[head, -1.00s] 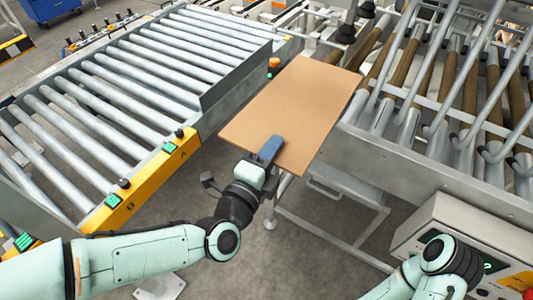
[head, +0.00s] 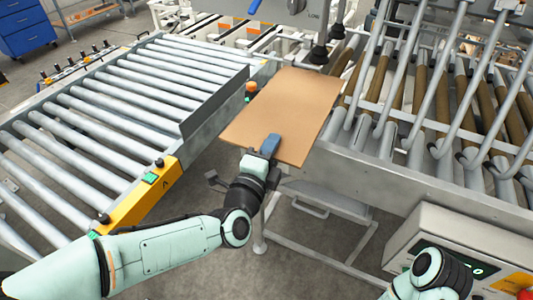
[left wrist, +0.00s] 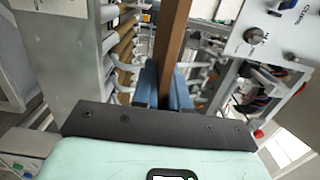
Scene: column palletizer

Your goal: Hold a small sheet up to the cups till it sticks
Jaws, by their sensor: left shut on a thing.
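A small flat brown sheet (head: 285,112) is in the middle of the head view, tilted. My left gripper (head: 270,145) is shut on its near edge, with blue fingers on it. In the left wrist view the sheet shows edge-on as a brown strip (left wrist: 173,38) between the blue fingers (left wrist: 165,88). Black suction cups (head: 320,53) hang just beyond the sheet's far edge in the head view. I see a gap there and no clear contact. My right arm (head: 432,268) is at the lower right, with its gripper out of sight.
A roller conveyor (head: 130,100) with a yellow end panel (head: 140,195) lies to the left. A metal rack with rollers and bent bars (head: 440,110) stands to the right. A control box (head: 465,240) is near my right arm. Grey floor shows below the sheet.

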